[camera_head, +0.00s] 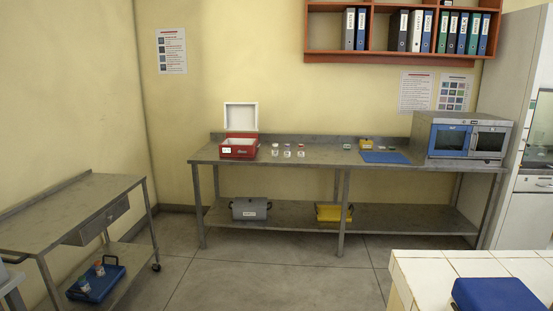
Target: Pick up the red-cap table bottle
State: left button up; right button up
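Three small clear bottles stand upright in a row on the long steel bench: a left one (275,150), a middle one (287,151) and a right one (300,152). They show reddish marks, but they are too small for me to tell which has the red cap. They stand just right of an open red box (239,148) with a white raised lid. The bench (335,163) is across the room against the back wall. Neither of my grippers is in view.
A steel cart (75,205) stands at the left, with a blue tray (97,289) of small bottles on its lower shelf. A tiled counter (425,275) with a blue object (498,294) is at front right. Grey floor (270,275) is clear before the bench.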

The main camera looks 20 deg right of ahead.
aim_at(301, 150)
jog(key=i+z, duration=0.25)
jog(key=i, duration=0.55)
jog(key=i+j+z, duration=0.25)
jog(key=i, duration=0.6)
jog(key=i+l+z, duration=0.1)
jog(key=i+z, duration=0.2)
jog(key=i, duration=2.3)
